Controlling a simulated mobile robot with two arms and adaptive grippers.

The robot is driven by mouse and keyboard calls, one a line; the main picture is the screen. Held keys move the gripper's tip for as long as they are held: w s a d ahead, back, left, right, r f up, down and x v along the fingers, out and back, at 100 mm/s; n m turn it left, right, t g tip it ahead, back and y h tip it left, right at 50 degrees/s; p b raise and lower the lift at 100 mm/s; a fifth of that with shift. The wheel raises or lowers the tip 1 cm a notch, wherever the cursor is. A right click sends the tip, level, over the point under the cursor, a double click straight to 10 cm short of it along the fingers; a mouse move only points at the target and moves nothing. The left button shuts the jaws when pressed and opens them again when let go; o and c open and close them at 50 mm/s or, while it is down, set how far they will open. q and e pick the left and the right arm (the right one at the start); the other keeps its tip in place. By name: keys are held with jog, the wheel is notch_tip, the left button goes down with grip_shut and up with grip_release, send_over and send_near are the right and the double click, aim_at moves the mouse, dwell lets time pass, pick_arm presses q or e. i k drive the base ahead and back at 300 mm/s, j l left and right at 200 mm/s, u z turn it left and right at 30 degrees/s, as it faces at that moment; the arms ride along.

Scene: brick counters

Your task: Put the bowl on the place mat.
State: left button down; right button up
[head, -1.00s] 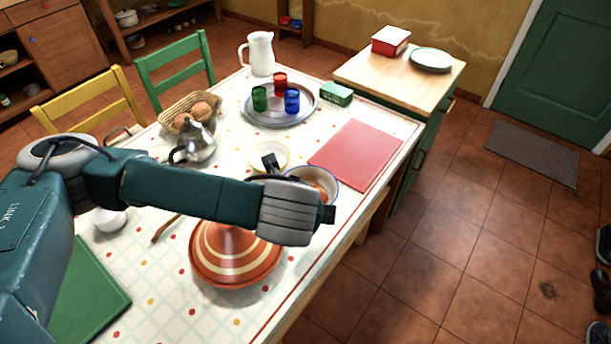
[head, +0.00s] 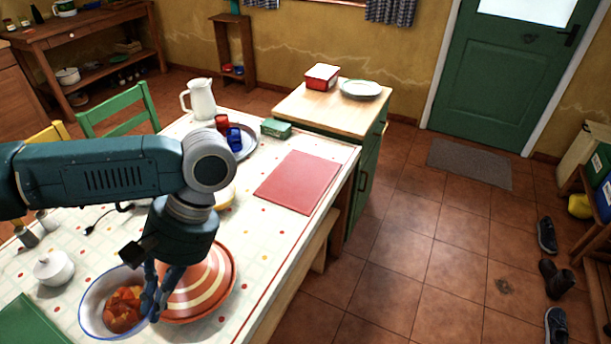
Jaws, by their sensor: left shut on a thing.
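The white bowl (head: 92,300) with a blue rim is at the lower left of the head view and has reddish-orange food (head: 124,312) inside. My left gripper (head: 156,298) is shut on the bowl's right rim. The bowl looks roughly level; its exact height over the table is hard to judge. A red place mat (head: 297,182) lies flat and empty at the table's right edge. A green mat (head: 32,328) shows partly at the lower left corner, close to the bowl. My right gripper is not in view.
A striped terracotta tagine (head: 215,285) stands right beside the bowl, partly behind my gripper. A white sugar bowl (head: 54,268) stands to the left. A tray with cups (head: 234,139), a green box (head: 276,128) and a white jug (head: 200,99) are farther back.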

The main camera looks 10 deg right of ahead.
aim_at(300, 178)
jog(key=i+l, duration=0.15)
jog(key=l, duration=0.2)
jog(key=i+l, duration=0.2)
jog(key=i+l+u, duration=0.1)
jog(key=l, duration=0.35)
jog(key=i+l, duration=0.2)
jog(key=l, duration=0.15)
jog(key=i+j+u, duration=0.1)
jog(key=i, duration=0.3)
jog(key=i+j+u, duration=0.1)
jog(key=i+j, duration=0.2)
jog(key=i+l, duration=0.05)
jog(key=i, duration=0.05)
